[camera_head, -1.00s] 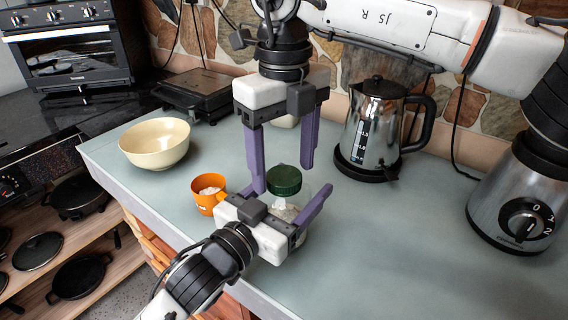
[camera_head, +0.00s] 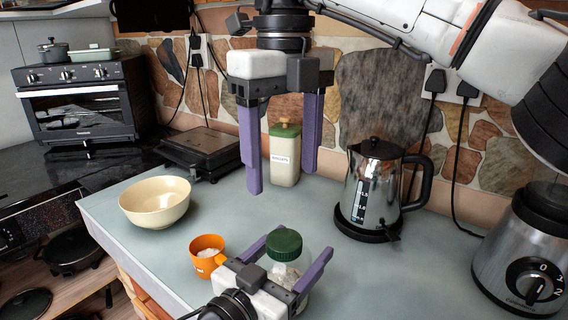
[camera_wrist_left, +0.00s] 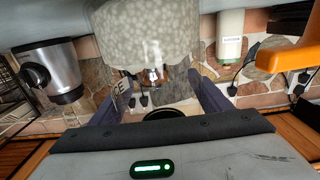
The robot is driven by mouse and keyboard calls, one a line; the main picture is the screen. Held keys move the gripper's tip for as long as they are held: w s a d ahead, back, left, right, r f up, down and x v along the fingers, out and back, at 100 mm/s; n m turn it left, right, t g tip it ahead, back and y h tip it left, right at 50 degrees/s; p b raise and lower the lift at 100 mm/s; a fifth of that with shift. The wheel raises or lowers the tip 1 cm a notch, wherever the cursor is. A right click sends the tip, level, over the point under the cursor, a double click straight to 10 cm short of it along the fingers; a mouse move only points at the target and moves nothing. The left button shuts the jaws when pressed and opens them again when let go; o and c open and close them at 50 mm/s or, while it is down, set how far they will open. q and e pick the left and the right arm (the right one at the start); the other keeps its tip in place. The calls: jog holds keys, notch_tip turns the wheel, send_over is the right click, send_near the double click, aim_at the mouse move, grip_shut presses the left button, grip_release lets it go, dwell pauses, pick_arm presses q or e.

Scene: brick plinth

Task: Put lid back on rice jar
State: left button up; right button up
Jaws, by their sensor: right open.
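The rice jar (camera_head: 287,274) is a clear jar with pale grains, upright near the counter's front edge. The green lid (camera_head: 284,242) sits on top of its mouth and looks level; I cannot tell whether it is fully tight. My left gripper (camera_head: 291,257) has its purple fingers on both sides of the jar, closed against it. In the left wrist view the jar (camera_wrist_left: 145,35) fills the top middle between the fingers. My right gripper (camera_head: 283,182) is open and empty, raised above and behind the jar, clear of the lid.
An orange cup (camera_head: 207,262) with white contents stands left of the jar. A cream bowl (camera_head: 155,207) is farther left. A steel kettle (camera_head: 374,190) and a blender (camera_head: 525,250) stand to the right. A canister (camera_head: 285,165) with a green lid stands behind my right gripper.

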aim_at(284, 273)
pick_arm(q)
jog(key=o, duration=0.5)
jog(key=b+v, duration=0.1)
jog(key=v, duration=0.9)
jog(key=shift+s, duration=0.15)
jog(key=shift+s+f, duration=0.1)
